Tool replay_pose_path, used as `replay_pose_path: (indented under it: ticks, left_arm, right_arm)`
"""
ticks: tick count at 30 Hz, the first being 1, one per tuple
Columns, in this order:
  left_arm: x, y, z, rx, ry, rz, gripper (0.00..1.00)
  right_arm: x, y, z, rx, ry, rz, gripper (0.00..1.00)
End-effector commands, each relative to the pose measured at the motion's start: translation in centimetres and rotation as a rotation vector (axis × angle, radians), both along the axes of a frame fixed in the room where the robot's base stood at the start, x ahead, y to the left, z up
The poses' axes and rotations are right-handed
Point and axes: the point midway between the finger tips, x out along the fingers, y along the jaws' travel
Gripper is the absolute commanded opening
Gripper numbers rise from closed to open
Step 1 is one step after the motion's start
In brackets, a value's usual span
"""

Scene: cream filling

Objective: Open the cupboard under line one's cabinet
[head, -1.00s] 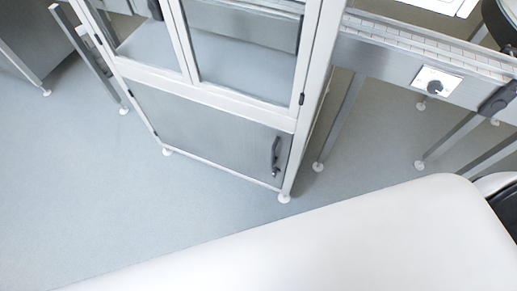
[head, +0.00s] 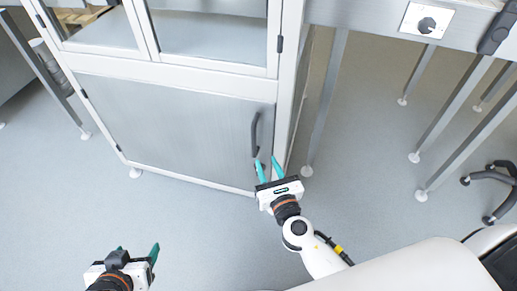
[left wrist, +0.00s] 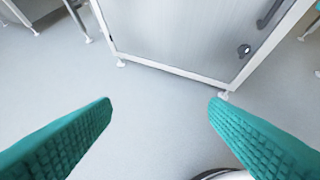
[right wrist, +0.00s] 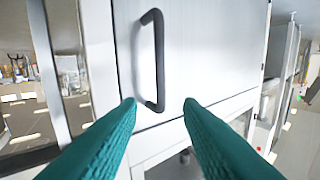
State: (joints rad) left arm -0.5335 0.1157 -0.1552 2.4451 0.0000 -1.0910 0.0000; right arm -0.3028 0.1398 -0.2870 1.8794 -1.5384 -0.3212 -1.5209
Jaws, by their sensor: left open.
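The cupboard under the glazed cabinet has a grey metal door (head: 170,125) in a white frame, and the door is shut. Its dark curved handle (head: 255,134) is on the right side of the door. My right gripper (head: 269,161) is open just below the handle, its teal fingers pointing at the door. In the right wrist view the handle (right wrist: 158,55) stands ahead of the open fingertips (right wrist: 159,103), its lower end between them in the picture; contact cannot be told. My left gripper (head: 138,250) is open and empty, low at the left, away from the door (left wrist: 170,30).
The glazed cabinet (head: 210,68) stands above the door. A line frame with a black knob (head: 426,25) and metal legs (head: 326,100) stands at the right. A chair base (head: 490,190) is further right. The floor (head: 190,220) before the door is clear.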

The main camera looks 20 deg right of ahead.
Motion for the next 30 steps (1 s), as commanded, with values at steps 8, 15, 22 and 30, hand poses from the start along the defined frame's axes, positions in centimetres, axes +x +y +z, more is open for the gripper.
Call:
replay_pose_path:
  ticks: [8, 15, 22, 30]
  left_arm:
    - [-1.0, 0.4, 0.1, 0.012, 0.052, 0.005, 0.69]
    - [-1.6, 0.6, -0.4, 0.021, 0.092, 0.008, 0.69]
    - [-1.0, 0.4, -0.1, 0.012, 0.053, 0.005, 0.69]
    - [-0.7, 0.3, 0.1, 0.007, 0.031, 0.003, 0.69]
  right_arm:
    - [2.8, 0.1, 0.9, -0.031, -0.022, 0.002, 0.33]
    - [7.7, 0.0, 0.7, -0.030, -0.020, 0.001, 0.33]
    - [11.0, 0.0, 0.6, -0.028, -0.018, 0.002, 0.33]
    - [12.1, 0.0, 0.6, -0.029, -0.017, 0.002, 0.33]
